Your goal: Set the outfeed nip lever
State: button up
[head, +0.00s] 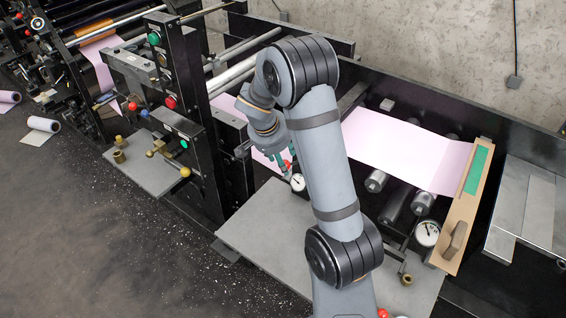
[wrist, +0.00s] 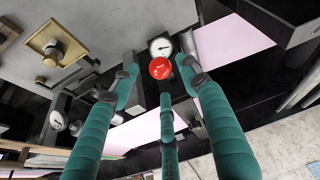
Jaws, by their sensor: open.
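A lever with a round red knob (wrist: 160,68) shows near the middle of the wrist view, in front of a small white dial gauge (wrist: 160,47). In the head view the red knob (head: 287,165) sits just above the gauge (head: 298,183), beside my arm. My gripper (wrist: 158,82) has teal fingers, open and spread. The knob appears between and just beyond the fingertips; I cannot tell whether any finger touches it. In the head view my gripper (head: 279,154) is partly hidden by my arm. The lever's shaft and base are mostly hidden.
Pink web (head: 400,148) runs over rollers on the right. A second gauge (head: 427,233) and another red knob (head: 383,313) stand nearer the front. A grey plate (head: 262,232) lies below my gripper. A black upright frame (head: 195,110) with buttons stands close at left.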

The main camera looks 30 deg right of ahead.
jog(key=shift+x, duration=2.35)
jog(key=c, duration=0.6)
jog(key=shift+a, duration=0.1)
jog(key=c, duration=0.6)
jog(key=shift+f, duration=0.1)
grip_shut()
